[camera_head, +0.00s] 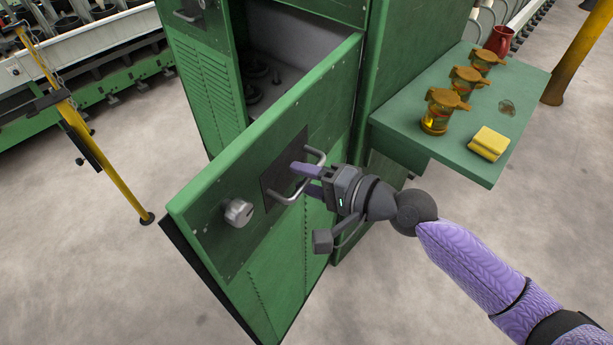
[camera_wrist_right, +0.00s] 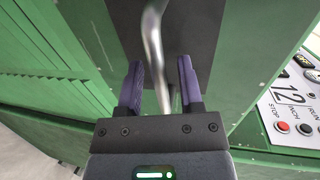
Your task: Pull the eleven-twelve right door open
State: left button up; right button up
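The green cabinet door (camera_head: 322,108) stands swung open, away from the green cabinet (camera_head: 390,60), showing the compartment behind it. Its metal bar handle (camera_head: 288,198) is on a dark plate, with a round metal knob (camera_head: 238,212) to the left. My right gripper (camera_head: 300,177) is at the handle, its purple fingers either side of the bar. In the right wrist view the handle (camera_wrist_right: 153,35) runs between the spread fingers (camera_wrist_right: 160,68), with gaps showing beside it, so the gripper looks open around it. My left gripper is not in view.
A green side shelf (camera_head: 415,130) holds several amber jars (camera_head: 440,110), a yellow sponge (camera_head: 489,143) and a red jug (camera_head: 499,41). Yellow posts stand at left (camera_head: 85,130) and far right (camera_head: 580,50). A control panel marked 12 (camera_wrist_right: 290,100) is near the right gripper.

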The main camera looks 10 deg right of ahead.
jog(key=b+v, duration=0.2)
jog(key=v, duration=0.8)
jog(key=shift+b, duration=0.3)
jog(key=shift+a, duration=0.1)
